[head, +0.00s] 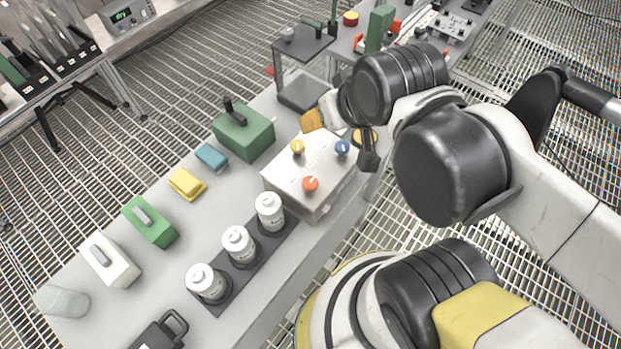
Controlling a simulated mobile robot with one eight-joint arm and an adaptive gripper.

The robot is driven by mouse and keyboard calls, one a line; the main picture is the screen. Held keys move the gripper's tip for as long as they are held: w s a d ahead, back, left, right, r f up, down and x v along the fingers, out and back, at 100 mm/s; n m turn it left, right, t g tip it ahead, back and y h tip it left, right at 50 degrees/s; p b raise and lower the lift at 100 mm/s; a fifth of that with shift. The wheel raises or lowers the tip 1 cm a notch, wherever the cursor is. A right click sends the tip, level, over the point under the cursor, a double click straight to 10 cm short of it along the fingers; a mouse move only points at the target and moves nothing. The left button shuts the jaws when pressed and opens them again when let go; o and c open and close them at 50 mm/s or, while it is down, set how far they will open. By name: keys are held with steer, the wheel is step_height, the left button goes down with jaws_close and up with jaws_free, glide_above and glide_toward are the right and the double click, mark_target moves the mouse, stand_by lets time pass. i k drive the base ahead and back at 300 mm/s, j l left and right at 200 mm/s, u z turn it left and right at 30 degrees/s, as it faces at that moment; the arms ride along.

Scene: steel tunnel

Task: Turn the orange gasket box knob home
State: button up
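A pale metal box (284,187) stands on the bench near the middle of the head view. An orange-red knob (311,184) sits on its top near the front edge. An amber knob (298,147) and a blue knob (342,148) sit farther back on the same top. Each knob shows a light pointer mark. My gripper (368,152) hangs at the box's right back edge, to the right of the blue knob and apart from the orange-red one. Only a dark finger part shows; my arm hides the rest, so its opening is unclear.
Three white bottles (238,243) in a dark rack stand close in front of the box. A green toolbox (243,134) stands behind it to the left. Yellow (187,184) and teal (211,157) blocks lie left. A dark raised stand (303,46) is at the back.

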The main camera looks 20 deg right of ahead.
mark_target(309, 184)
steer(key=l+u, duration=0.2)
steer(key=l, duration=0.3)
steer(key=k+l+u, duration=0.15)
steer(key=l, duration=0.4)
steer(key=l+u, duration=0.2)
steer(key=l, duration=0.3)
